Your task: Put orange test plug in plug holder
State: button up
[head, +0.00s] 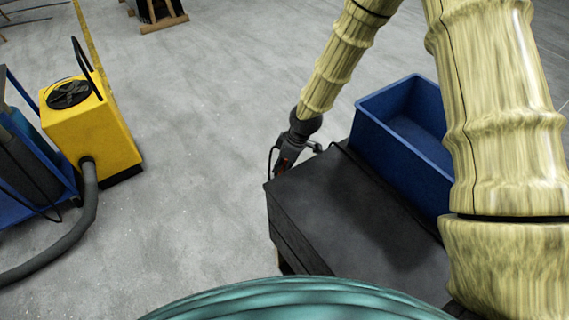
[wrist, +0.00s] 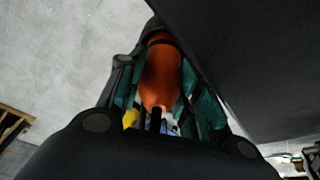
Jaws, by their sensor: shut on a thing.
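The orange test plug (wrist: 160,75) is between the fingers of my gripper (wrist: 158,88) in the wrist view, and the gripper is shut on it. The plug's dark end points away from the palm. In the head view my gripper (head: 287,160) hangs at the far left corner of a dark-topped bench, at or just past its edge. Only a small orange-red patch of the plug (head: 281,164) shows there. I cannot make out the plug holder in either view.
The dark bench top (head: 345,225) is bare at its front. A blue bin (head: 375,128) stands on its right side. A yellow machine (head: 95,130) with a grey hose (head: 82,225) stands on the floor at left, beside a blue cart (head: 35,150).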

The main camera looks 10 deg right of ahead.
jog(key=shift+f, duration=0.3)
jog(key=o, duration=0.9)
jog(key=shift+r, duration=0.1)
jog(key=shift+p+v, duration=0.95)
jog(key=shift+v, duration=0.3)
jog(key=p+v, duration=0.5)
jog(key=v, duration=0.3)
jog(key=shift+s+r+p, duration=0.1)
jog(key=shift+r+p, duration=0.05)
jog(key=shift+p, duration=0.25)
